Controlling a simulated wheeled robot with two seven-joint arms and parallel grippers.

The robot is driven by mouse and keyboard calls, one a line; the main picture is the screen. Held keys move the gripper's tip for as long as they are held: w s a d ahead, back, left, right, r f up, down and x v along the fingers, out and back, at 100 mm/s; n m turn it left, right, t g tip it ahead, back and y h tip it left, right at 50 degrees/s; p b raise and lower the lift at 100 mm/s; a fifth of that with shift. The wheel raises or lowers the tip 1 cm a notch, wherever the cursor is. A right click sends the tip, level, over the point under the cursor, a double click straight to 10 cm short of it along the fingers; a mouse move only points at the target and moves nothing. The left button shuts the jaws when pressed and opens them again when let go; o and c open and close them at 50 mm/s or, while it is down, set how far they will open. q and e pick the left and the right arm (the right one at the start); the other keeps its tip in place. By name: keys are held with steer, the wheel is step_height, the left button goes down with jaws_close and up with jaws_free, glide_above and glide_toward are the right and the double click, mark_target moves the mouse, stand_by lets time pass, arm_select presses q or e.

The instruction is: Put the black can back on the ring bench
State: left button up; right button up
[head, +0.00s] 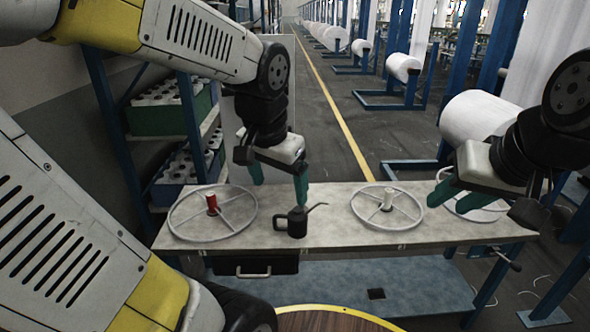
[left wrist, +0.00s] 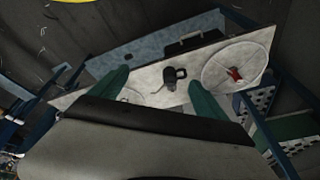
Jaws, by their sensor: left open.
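The black can (head: 297,223), with a side handle and a thin spout to the right, stands upright on the ring bench (head: 330,215) near its front edge. It also shows in the left wrist view (left wrist: 171,77), framed between the two finger lines. My left gripper (head: 279,193) is open and empty above the bench, its fingers apart. Its right finger ends just above the can's top in the head view; I cannot tell whether they touch. My right gripper (head: 486,203) is open and empty over the bench's right end.
A white ring with a red spool (head: 212,206) lies left of the can; another with a white spool (head: 388,200) lies right. A third ring (head: 478,205) is partly hidden by my right gripper. A drawer (head: 253,266) hangs below. A crate shelf (head: 170,108) stands left.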

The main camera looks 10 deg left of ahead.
arm_select(q)
steer(key=s+d+r+n+t+h, duration=0.2)
steer(key=s+r+n, duration=0.1)
steer(key=s+r, duration=0.1)
steer(key=shift+r+t, duration=0.2)
steer(key=shift+t, duration=0.1)
